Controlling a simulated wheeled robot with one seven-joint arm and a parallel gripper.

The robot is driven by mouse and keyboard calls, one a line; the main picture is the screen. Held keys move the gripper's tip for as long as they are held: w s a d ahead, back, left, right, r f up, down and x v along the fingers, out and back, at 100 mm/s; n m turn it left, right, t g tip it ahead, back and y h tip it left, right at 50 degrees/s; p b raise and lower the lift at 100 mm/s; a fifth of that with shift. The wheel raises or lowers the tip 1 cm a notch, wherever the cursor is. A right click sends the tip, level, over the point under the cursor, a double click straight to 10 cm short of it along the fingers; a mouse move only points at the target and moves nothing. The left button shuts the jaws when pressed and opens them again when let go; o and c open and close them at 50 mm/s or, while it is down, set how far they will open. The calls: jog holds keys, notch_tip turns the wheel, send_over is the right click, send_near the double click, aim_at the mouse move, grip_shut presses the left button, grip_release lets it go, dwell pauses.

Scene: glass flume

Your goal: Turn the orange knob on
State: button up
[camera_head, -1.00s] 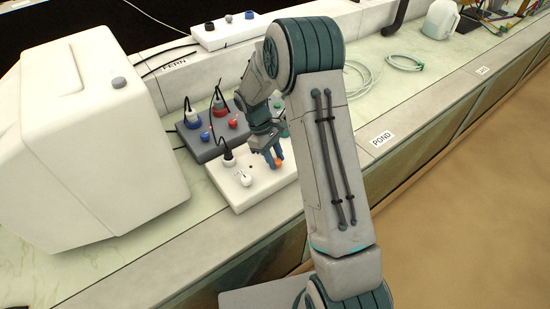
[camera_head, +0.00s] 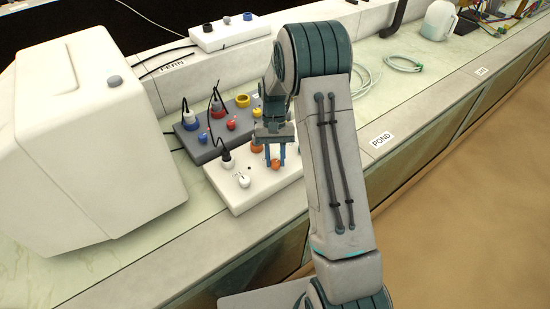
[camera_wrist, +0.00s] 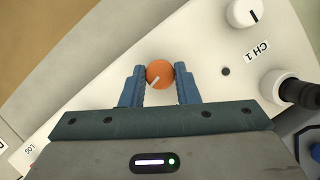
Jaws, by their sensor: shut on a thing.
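The orange knob (camera_wrist: 160,73) sits on the top face of a white box (camera_wrist: 205,40). In the wrist view a white mark on the knob runs from its middle toward the lower left. The two blue fingers of my gripper (camera_wrist: 160,80) stand on either side of the knob and are shut on it. In the head view my gripper (camera_head: 275,152) points down at the right part of the box, with the orange knob (camera_head: 276,163) between its fingertips. The box also carries a white knob (camera_head: 244,181) and a black plug with a cable (camera_head: 227,160).
A grey box (camera_head: 205,150) with blue, red, orange and yellow parts stands just behind. A large white cabinet (camera_head: 90,140) fills the left. Another white box (camera_head: 225,35) stands farther back. The worktop's front edge is bare beside a "POND" label (camera_head: 381,139).

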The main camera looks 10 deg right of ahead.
jog(key=shift+m+t+y, duration=0.3)
jog(key=shift+m+y, duration=0.1)
jog(key=shift+m, duration=0.8)
jog(key=shift+r, duration=0.1)
jog(key=o, duration=1)
jog(key=shift+d, duration=0.1)
jog(key=b+v, duration=0.1)
jog(key=v, duration=1.2)
jog(key=shift+w+d+r, duration=0.1)
jog(key=shift+w+r, duration=0.15)
jog(key=shift+r, duration=0.05)
